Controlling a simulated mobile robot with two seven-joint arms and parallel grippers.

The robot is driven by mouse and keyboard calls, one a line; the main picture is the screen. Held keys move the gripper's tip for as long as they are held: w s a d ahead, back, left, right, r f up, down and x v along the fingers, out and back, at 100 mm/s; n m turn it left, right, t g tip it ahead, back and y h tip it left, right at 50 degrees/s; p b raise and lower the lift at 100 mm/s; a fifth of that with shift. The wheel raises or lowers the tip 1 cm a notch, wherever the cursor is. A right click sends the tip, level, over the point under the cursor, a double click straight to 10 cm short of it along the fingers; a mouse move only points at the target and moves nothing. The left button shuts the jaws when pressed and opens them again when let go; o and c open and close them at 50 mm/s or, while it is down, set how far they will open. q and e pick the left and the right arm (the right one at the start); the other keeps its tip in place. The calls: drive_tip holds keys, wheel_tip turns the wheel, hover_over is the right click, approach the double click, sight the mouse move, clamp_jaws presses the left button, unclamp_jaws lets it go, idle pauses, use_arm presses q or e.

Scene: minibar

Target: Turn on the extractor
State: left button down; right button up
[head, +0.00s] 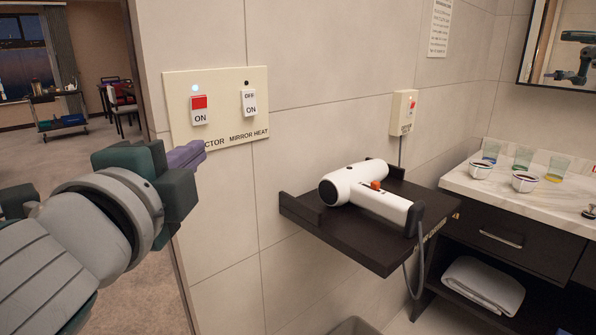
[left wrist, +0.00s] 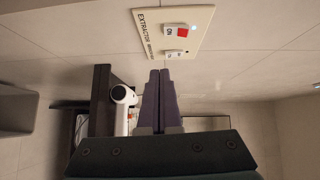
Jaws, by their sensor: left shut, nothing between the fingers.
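A cream switch panel (head: 222,105) is on the tiled wall. Its left rocker, the extractor switch (head: 199,110), shows a red upper part and "ON" below, and the indicator light (head: 195,88) above it glows bluish white. The mirror heat switch (head: 249,103) beside it shows "OFF" and "ON", with a dark indicator above. In the left wrist view the panel (left wrist: 150,30) reads "EXTRACTOR", with its red-marked switch (left wrist: 181,31). My left gripper (head: 187,155) is just below and left of the panel, its purple fingers (left wrist: 158,82) together and empty, apparently apart from the switches.
A white hair dryer (head: 365,192) lies on a dark wall shelf (head: 380,240) right of the panel. A marble counter (head: 478,184) with cups and glasses stands farther right. A doorway opens at left. The wall around the panel is clear.

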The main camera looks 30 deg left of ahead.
use_arm(q)
drive_tip(key=shift+b+v, duration=0.3)
drive_tip(key=shift+v, duration=1.35)
drive_tip(key=shift+f, duration=0.2)
drive_tip(key=s+f+n+g+h, duration=0.1)
drive_tip(key=s+f+n+g, duration=0.35)
drive_tip(key=f+n, duration=0.2)
drive_tip(key=s+d+f+n+g+h+p, duration=0.5)
drive_tip(key=s+d+g, duration=0.35)
drive_tip(key=s, duration=0.45)
wheel_tip(320, 180, up, 34)
drive_tip(key=p, duration=3.4)
drive_tip(key=shift+a+h, duration=0.35)
drive_tip(key=shift+h, duration=0.05)
drive_tip(key=shift+w+r, duration=0.1)
